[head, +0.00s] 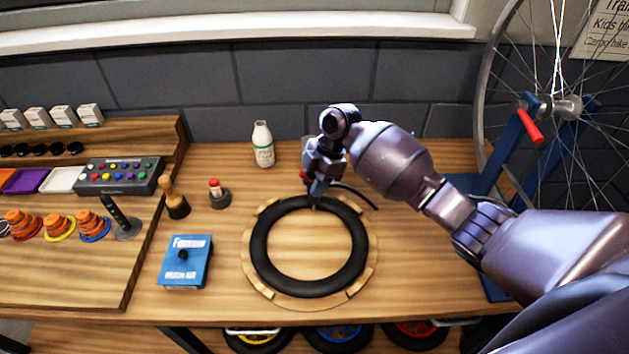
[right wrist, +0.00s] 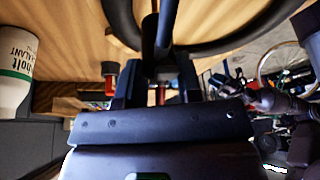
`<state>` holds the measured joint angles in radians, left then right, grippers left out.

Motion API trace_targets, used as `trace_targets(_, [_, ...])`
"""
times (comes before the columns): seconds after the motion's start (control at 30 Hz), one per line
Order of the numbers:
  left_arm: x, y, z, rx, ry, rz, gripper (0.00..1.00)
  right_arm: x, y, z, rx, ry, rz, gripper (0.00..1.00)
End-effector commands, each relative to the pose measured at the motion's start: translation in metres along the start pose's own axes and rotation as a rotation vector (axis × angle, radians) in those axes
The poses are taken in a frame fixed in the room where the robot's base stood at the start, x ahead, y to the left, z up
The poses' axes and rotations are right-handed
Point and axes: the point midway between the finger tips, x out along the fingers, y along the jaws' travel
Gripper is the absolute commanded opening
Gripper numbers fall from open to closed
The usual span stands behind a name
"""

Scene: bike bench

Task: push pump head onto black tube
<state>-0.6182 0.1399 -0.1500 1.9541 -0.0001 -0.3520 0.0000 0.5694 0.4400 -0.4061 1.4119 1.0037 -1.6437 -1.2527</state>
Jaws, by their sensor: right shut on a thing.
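The black tube (head: 261,250) lies flat as a ring on a round wooden holder (head: 253,282) on the bench. Its far side also shows at the top of the right wrist view (right wrist: 235,38). My right gripper (head: 316,186) is over the far edge of the tube, pointing down. It is shut on the pump head, a small dark part mostly hidden by the fingers, which shows between them in the right wrist view (right wrist: 150,42). A small brass-coloured piece shows at the tube just below the fingertips. I cannot tell whether the pump head touches it. My left gripper is not in view.
A black hose (head: 358,194) curves right from beside the gripper. A white bottle (head: 263,146) stands behind left. A blue box (head: 186,262), a red-topped item (head: 217,194) and a wooden-handled tool (head: 175,199) stand left. A wheel stand (head: 516,150) is at right. The bench front is clear.

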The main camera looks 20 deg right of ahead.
Motion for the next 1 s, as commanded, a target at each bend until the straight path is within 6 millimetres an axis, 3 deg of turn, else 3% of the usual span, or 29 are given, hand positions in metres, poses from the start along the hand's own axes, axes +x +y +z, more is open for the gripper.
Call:
trace_targets(0.73, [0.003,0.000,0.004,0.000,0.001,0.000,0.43,0.011,0.000,0.004,-0.001,0.001,0.001,0.05])
trace_targets(0.77, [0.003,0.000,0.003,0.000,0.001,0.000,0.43,0.011,0.000,0.004,-0.001,0.001,0.001,0.36])
trace_targets(0.93, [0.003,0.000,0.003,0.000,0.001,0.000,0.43,0.011,0.000,0.004,-0.001,0.001,0.001,0.62])
trace_targets(1.0, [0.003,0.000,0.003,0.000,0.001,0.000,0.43,0.011,0.000,0.004,-0.001,0.000,0.001,0.62])
